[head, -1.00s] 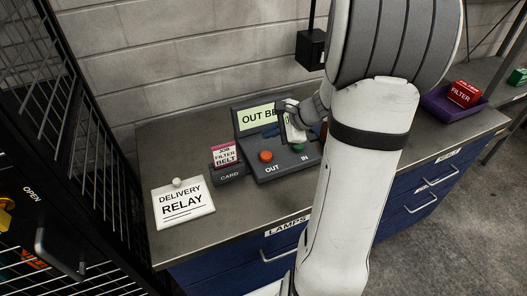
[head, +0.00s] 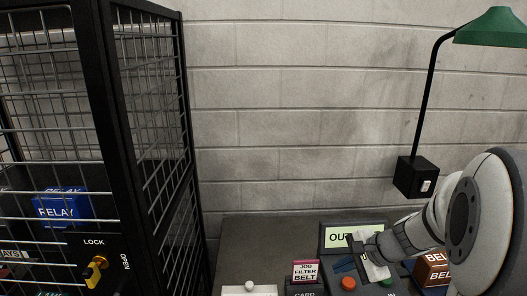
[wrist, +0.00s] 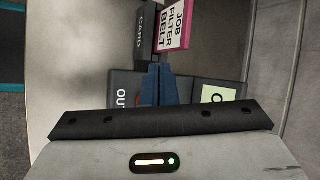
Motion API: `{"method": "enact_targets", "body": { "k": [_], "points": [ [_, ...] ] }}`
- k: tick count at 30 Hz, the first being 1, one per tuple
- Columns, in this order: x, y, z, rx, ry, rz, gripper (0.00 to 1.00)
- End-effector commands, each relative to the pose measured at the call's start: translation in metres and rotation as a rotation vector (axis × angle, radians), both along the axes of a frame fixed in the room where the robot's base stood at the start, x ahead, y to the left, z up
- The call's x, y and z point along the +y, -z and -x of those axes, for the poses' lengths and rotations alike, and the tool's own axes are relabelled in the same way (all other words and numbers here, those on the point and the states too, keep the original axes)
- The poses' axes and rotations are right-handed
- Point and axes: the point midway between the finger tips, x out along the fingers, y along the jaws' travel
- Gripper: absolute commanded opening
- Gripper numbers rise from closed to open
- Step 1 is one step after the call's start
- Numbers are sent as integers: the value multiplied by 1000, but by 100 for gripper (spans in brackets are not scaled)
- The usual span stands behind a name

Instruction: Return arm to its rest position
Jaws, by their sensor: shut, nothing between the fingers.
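My gripper (head: 343,264) is over the dark control panel in the head view, its blue fingers together with nothing between them. The fingers also show in the wrist view (wrist: 158,84), in front of the panel, and hide part of it. The panel's lit display (head: 345,234) is partly covered by my wrist. An orange-red button (head: 348,283) and a green button (head: 387,282) sit below it. My arm comes in from the right of the head view.
A pink-and-white job card (head: 305,271) stands left of the panel. A black mesh cage (head: 150,110) with a yellow lock knob (head: 96,270) and a blue RELAY box (head: 62,205) fills the left. A green lamp (head: 490,27) hangs upper right.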

Motion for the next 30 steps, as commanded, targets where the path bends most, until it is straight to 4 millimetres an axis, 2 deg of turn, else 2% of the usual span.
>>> {"method": "enact_targets", "body": {
  "k": [1, 3, 6, 9, 12, 18, 30],
  "points": [
    [20, -10, 16, -18, -119, 74, 0],
    [40, -17, 40, -35, -289, 187, 0],
    [59, -27, 75, -64, -520, 351, 0],
    [67, -34, 106, -97, -730, 515, 0],
    [68, -40, 128, -128, -898, 659, 0],
    [63, -47, 150, -165, -1080, 833, 0],
    [61, -48, 153, -167, -1107, 862, 0]
  ]
}}
